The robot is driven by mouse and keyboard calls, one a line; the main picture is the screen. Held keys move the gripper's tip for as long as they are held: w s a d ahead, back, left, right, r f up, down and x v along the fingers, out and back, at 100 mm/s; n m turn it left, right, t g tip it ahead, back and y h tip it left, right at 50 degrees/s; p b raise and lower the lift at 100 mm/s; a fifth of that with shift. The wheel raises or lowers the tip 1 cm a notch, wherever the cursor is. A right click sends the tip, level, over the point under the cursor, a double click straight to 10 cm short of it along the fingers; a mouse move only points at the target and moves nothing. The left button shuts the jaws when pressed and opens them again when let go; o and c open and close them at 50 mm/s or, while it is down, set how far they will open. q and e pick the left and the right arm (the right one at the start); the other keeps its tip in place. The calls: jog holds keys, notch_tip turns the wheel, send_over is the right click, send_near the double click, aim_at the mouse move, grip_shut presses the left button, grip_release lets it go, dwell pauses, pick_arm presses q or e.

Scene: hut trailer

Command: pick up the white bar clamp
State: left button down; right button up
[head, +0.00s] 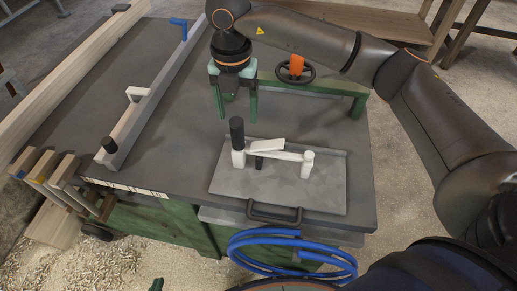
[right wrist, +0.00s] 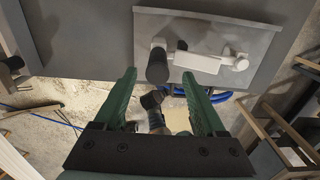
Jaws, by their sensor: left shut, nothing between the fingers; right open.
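The white bar clamp (head: 278,154) lies on a grey metal tray (head: 325,190), its black handle (head: 237,132) standing up at the left end. It also shows in the right wrist view (right wrist: 200,63), beyond the fingertips. My right gripper (head: 237,117) is open and empty above the grey tabletop, behind and a little left of the clamp. Its green fingers (right wrist: 160,85) are apart with nothing between them. Only a small green tip of my left gripper (head: 157,285) shows at the bottom edge, shut and away from the clamp; the rest is out of frame.
A long pale fence (head: 150,105) with a black knob runs along the table's left side. A green rail with a handwheel (head: 295,70) stands at the back right. A black handle (head: 274,213) and coiled blue hose (head: 290,248) are at the front. The tabletop (head: 185,140) between is clear.

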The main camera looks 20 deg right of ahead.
aim_at(236, 124)
jog(key=shift+a+f+p, duration=0.2)
jog(key=shift+f+p, duration=0.25)
jog(key=shift+f, duration=2.65)
jog(key=shift+c, duration=0.3)
grip_shut()
jog(key=shift+r, duration=0.15)
